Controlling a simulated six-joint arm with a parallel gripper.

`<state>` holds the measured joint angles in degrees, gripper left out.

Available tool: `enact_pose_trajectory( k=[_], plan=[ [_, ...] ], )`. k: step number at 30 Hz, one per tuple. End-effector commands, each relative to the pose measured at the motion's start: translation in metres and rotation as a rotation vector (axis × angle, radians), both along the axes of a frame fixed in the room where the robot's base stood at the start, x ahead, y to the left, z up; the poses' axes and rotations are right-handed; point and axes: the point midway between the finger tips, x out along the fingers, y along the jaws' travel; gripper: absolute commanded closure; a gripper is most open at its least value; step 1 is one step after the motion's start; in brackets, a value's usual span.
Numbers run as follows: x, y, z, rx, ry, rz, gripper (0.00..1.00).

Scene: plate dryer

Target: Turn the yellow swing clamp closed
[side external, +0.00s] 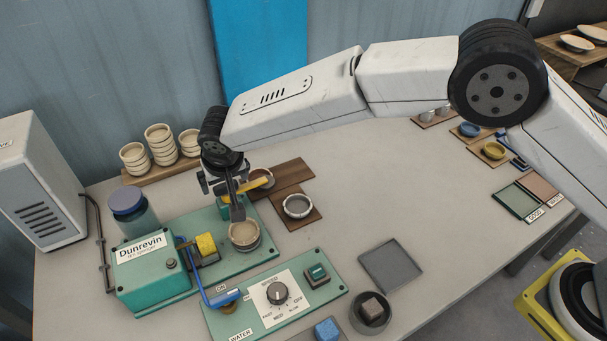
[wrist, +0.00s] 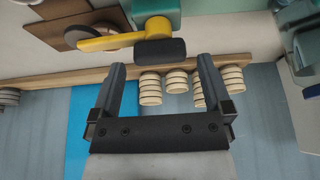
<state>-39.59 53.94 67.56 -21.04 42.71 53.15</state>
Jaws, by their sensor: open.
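The yellow swing clamp (side external: 262,184) stands on a green post on the green machine base, partly hidden by my gripper in the side view. In the wrist view the yellow clamp arm (wrist: 110,42) points left from its round pivot end, with a dark grip bar (wrist: 158,50) beside the pivot. My gripper (wrist: 161,64) is open and empty. Its fingertips are to either side of the dark bar's width, with gaps on both sides; I cannot tell whether they reach around it. In the side view my gripper (side external: 238,208) points down beside the clamp, above a round dish (side external: 244,236).
The Dunrevin machine (side external: 150,270) with a blue lever (side external: 207,275) stands left of the dish. A control panel (side external: 278,295) lies in front. Stacked bowls (side external: 160,143) stand behind on a wooden board. The table's right middle is mostly clear around a grey tray (side external: 390,267).

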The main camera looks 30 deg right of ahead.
Motion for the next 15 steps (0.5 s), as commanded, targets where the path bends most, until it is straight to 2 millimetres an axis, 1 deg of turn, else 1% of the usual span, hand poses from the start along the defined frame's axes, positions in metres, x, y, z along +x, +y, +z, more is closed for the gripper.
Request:
enact_pose_trajectory(
  k=[1, 6, 15],
  plan=[
    [0.002, -0.0003, -0.0048, -0.001, 0.001, 0.0, 0.0],
    [0.0052, -0.0004, -0.0131, -0.001, 0.001, 0.0, 0.0],
    [0.0061, -0.0001, -0.0146, 0.0, 0.0, 0.0, 0.0]
  ],
)
